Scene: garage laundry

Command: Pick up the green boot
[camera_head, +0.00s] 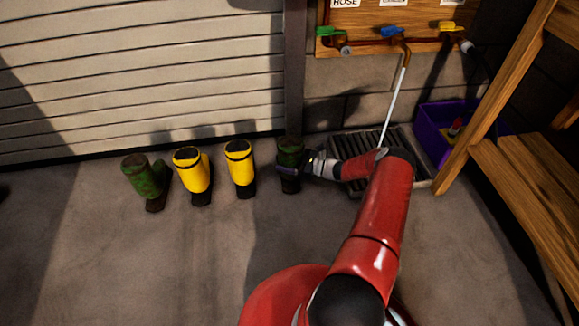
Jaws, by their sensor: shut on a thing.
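A green boot (290,153) stands upright near the wall, at the right end of a row of boots. My gripper (288,172) reaches it from the right and is shut on its shaft. The jaws hide part of the boot's middle, and I cannot tell whether its sole touches the floor. Another green boot (146,178) stands at the left end of the row, apart from my gripper.
Two yellow boots (191,172) (240,165) stand between the green ones. A floor drain grate (352,143), a purple bin (434,133) and a wooden shelf (500,170) are to the right. The floor in front of the boots is clear.

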